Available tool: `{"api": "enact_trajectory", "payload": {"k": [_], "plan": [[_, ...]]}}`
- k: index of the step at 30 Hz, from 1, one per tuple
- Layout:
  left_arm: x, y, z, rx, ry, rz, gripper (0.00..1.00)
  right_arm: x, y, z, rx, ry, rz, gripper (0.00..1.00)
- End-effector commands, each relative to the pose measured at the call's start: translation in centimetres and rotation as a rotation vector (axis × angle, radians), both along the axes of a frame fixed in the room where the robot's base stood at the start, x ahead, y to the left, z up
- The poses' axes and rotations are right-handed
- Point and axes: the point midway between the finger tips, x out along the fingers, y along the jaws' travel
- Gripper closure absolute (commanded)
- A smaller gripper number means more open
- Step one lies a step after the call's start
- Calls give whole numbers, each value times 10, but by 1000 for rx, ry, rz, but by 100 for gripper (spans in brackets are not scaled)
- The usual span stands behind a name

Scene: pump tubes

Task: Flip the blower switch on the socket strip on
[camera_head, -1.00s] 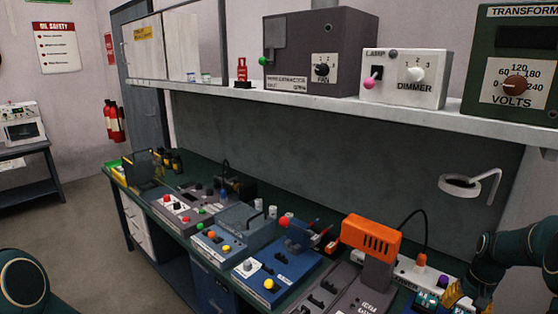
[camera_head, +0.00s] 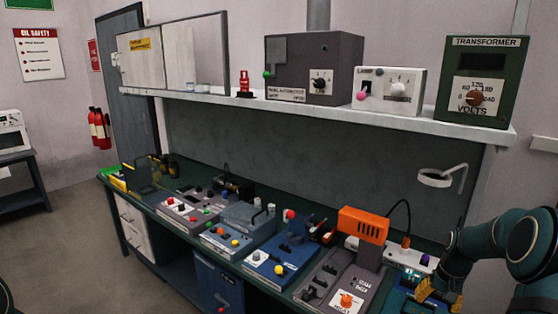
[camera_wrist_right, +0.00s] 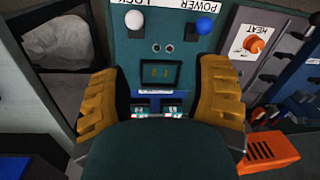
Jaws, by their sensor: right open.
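The white socket strip (camera_head: 405,256) lies on the bench at the right, behind the orange blower (camera_head: 363,226). An orange plug with a black cord (camera_head: 406,241) stands in it, and a small purple part (camera_head: 425,260) is near its right end. I cannot make out the switch's label or position. My right gripper (camera_head: 427,290), with yellow fingers, is in front of the strip's right end, over a teal device. In the right wrist view it (camera_wrist_right: 160,75) is open and empty, fingers spread over the teal panel (camera_wrist_right: 160,48). My left gripper is out of view.
The blower's grey base with an orange heat knob (camera_head: 346,300) is left of my right gripper. A blue device (camera_head: 280,255) and several other panels fill the bench. A lamp (camera_head: 440,178) hangs above. The shelf holds a transformer (camera_head: 480,80) and a dimmer (camera_head: 390,90).

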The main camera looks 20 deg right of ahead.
Motion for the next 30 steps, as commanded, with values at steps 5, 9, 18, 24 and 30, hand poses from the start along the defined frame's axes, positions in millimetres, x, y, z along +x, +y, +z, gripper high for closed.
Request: {"api": "enact_trajectory", "payload": {"k": [5,9,18,24,30], "plan": [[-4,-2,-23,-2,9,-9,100,26,93,-81,57,-34,111,37],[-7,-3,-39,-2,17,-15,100,30,170,-135,91,-68,191,37],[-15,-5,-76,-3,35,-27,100,-20,346,-229,170,-126,365,37],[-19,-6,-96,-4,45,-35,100,-82,425,-259,203,-150,456,37],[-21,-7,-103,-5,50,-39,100,-115,452,-265,214,-162,495,38]]}}
